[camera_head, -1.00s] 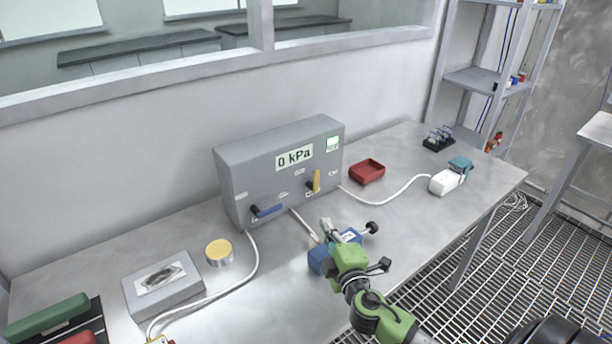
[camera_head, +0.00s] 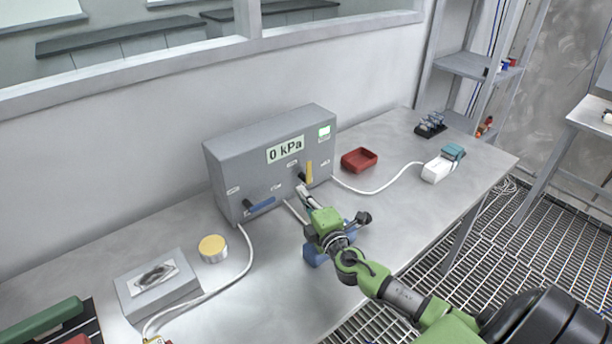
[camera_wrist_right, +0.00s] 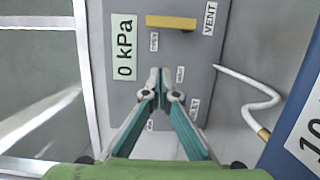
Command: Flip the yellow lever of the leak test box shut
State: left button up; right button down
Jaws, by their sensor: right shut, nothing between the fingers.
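The leak test box (camera_head: 230,165) is a grey box on the bench with a "0 kPa" display. Its yellow lever (camera_head: 309,171) stands upright on the front face, with a black pivot at its lower end. In the right wrist view the yellow lever (camera_wrist_right: 170,22) lies across the top, beside the VENT label, apart from the fingertips. A blue lever (camera_head: 260,205) lies nearly level at the box's lower left. My right gripper (camera_head: 303,190) is shut and empty, its tips close to the box front below the yellow lever; they also show in the wrist view (camera_wrist_right: 160,85). My left gripper is out of view.
A blue block (camera_head: 314,254) sits under my right gripper, partly hidden. A red tray (camera_head: 359,160) and a white-and-teal device (camera_head: 443,164) stand to the right. White hoses run from the box. A yellow-topped tin (camera_head: 213,249) and a grey box (camera_head: 157,285) stand left.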

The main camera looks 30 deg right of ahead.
aim_at(306, 178)
jog(key=shift+w+d, duration=1.25)
jog(key=shift+w, duration=0.2)
jog(key=shift+w+d, duration=1.2)
jog(key=shift+w, duration=0.25)
